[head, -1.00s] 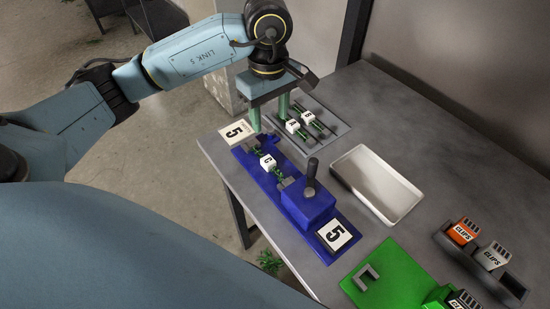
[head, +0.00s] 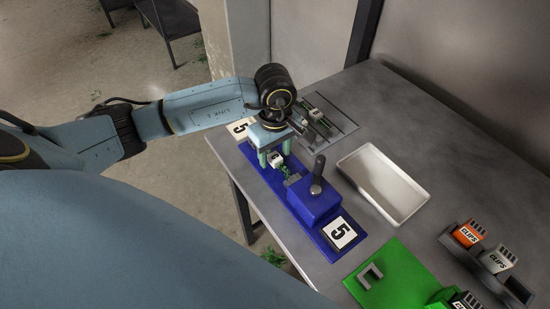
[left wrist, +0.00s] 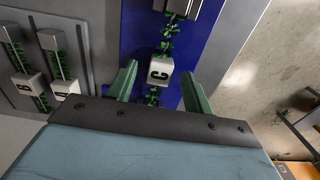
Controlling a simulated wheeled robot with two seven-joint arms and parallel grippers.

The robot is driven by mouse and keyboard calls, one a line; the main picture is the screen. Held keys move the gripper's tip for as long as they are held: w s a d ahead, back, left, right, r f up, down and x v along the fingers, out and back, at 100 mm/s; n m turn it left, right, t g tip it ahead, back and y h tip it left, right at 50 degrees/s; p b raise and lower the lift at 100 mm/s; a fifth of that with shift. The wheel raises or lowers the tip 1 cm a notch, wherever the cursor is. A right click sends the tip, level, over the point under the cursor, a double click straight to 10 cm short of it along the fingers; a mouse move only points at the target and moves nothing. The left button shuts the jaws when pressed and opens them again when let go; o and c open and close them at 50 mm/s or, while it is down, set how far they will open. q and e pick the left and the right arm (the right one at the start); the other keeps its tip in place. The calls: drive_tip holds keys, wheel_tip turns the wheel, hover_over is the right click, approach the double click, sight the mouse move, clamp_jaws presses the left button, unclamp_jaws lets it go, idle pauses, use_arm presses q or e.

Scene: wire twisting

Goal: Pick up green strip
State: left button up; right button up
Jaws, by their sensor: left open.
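A green twisted strip (head: 283,170) with a white block marked C (head: 276,160) lies along the blue fixture. In the left wrist view the strip (left wrist: 166,44) runs up to a grey clamp, and the C block (left wrist: 160,71) sits between my fingers. My left gripper (head: 275,152) is open above the strip, one finger on each side of the block. In the left wrist view the gripper (left wrist: 159,74) shows gaps on both sides of the block. The gripper hides the strip's far end in the head view. My right gripper is not in view.
A blue fixture (head: 313,203) has an upright dark lever (head: 318,170). A grey rack (head: 345,124) holds more green strips, with blocks A (left wrist: 66,87) and B (left wrist: 30,92). A white tray (head: 421,201) is empty. A green plate (head: 400,268) and clip bins (head: 497,257) stand at lower right.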

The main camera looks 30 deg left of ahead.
use_arm(q)
drive_tip(key=shift+f, duration=0.2)
drive_tip(key=c, duration=1.1)
